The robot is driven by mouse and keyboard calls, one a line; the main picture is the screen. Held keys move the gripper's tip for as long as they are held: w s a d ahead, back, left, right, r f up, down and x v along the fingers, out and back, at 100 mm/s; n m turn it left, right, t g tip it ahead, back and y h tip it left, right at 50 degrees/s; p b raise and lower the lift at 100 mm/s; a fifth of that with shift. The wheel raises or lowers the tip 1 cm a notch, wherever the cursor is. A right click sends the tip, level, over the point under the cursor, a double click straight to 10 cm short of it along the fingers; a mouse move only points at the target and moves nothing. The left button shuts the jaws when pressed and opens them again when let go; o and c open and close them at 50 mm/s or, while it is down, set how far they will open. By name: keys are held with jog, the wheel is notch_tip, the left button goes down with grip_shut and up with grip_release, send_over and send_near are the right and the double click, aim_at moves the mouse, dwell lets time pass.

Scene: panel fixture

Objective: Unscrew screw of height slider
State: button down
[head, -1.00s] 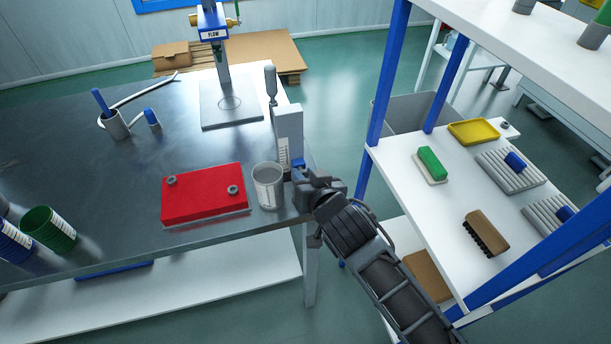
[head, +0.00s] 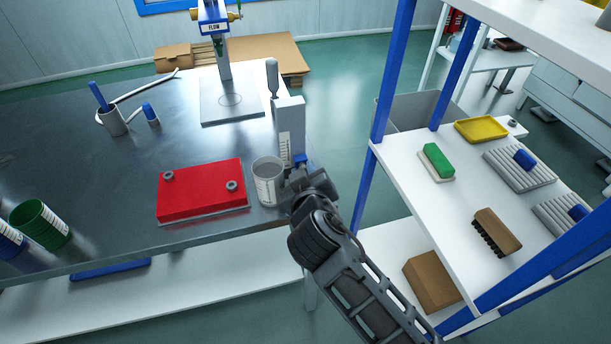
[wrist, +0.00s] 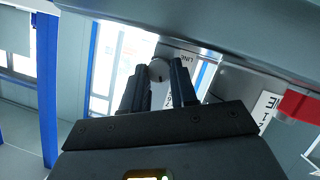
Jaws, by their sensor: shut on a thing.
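The height slider is an upright grey block with a printed scale (head: 290,130) at the right edge of the metal table. A small blue part (head: 301,160) shows at its lower right side. My gripper (wrist: 160,78) reaches up to it from the front right. In the wrist view its two dark fingers are shut on a round grey screw head (wrist: 159,70), which sits between the fingertips against the slider's face. In the head view my wrist hides the screw and most of the fingers.
A grey cup with a scale (head: 268,183) stands just left of my gripper, close to it. A red box (head: 201,190) lies further left. A white shelf with blue posts (head: 378,95) stands to the right, near my arm. A handled tool (head: 272,78) rises behind the slider.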

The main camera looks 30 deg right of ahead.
jog(key=shift+a+n+h+b, duration=0.1)
jog(key=shift+n+h+b, duration=0.25)
jog(key=shift+n, duration=0.25)
jog(key=c, duration=0.9)
grip_release()
